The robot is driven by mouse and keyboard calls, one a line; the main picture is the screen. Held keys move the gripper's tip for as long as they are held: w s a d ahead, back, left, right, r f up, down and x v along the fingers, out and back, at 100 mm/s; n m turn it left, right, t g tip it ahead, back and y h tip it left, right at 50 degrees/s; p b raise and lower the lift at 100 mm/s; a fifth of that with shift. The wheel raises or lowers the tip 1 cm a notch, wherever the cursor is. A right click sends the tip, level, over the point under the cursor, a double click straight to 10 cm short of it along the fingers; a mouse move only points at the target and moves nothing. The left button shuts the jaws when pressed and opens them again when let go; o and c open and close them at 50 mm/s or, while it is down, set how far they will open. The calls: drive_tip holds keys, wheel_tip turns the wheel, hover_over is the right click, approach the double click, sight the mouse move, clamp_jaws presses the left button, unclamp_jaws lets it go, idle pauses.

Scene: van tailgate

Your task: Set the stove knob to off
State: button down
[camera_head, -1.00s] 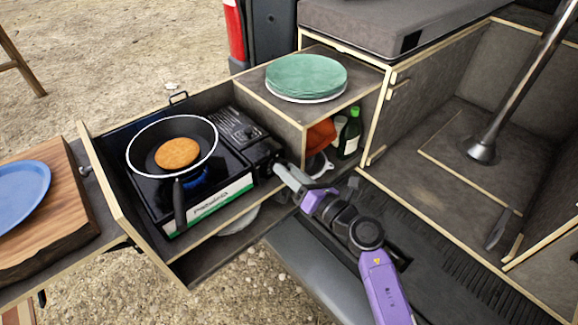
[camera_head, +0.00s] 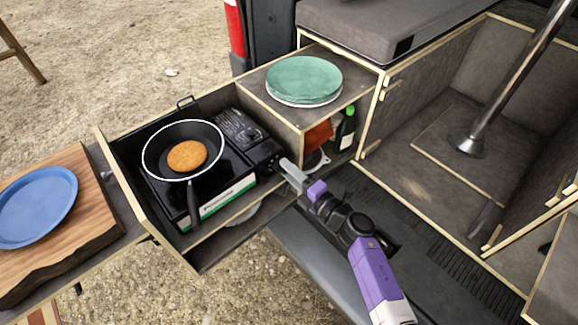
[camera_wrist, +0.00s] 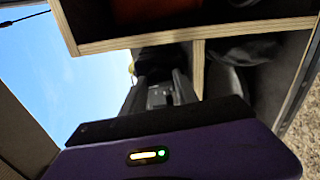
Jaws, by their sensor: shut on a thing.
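The black camping stove (camera_head: 165,188) sits in the pulled-out drawer. A black pan (camera_head: 160,136) with a golden-brown pancake (camera_head: 187,156) stands on it, its handle toward the front. No blue flame shows under the pan. My gripper (camera_head: 284,167) reaches the stove's right front end, and its fingertips are shut at the stove knob (camera_head: 273,161). The knob is small and mostly hidden by the fingers, so its setting cannot be read.
Green plates (camera_head: 304,78) sit on the cabinet top right of the stove. A blue plate (camera_head: 38,207) lies on a wooden board (camera_head: 85,222) at left. The drawer wall (camera_head: 145,205) borders the stove.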

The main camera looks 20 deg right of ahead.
drive_tip(key=shift+m+p, duration=0.35)
drive_tip(key=shift+m, duration=0.35)
drive_tip(key=shift+d, duration=0.1)
drive_tip(key=c, duration=0.9)
unclamp_jaws()
drive_tip(key=shift+c, duration=0.2)
drive_tip(key=shift+s, duration=0.1)
drive_tip(key=v, duration=0.7)
drive_tip(key=shift+s, duration=0.25)
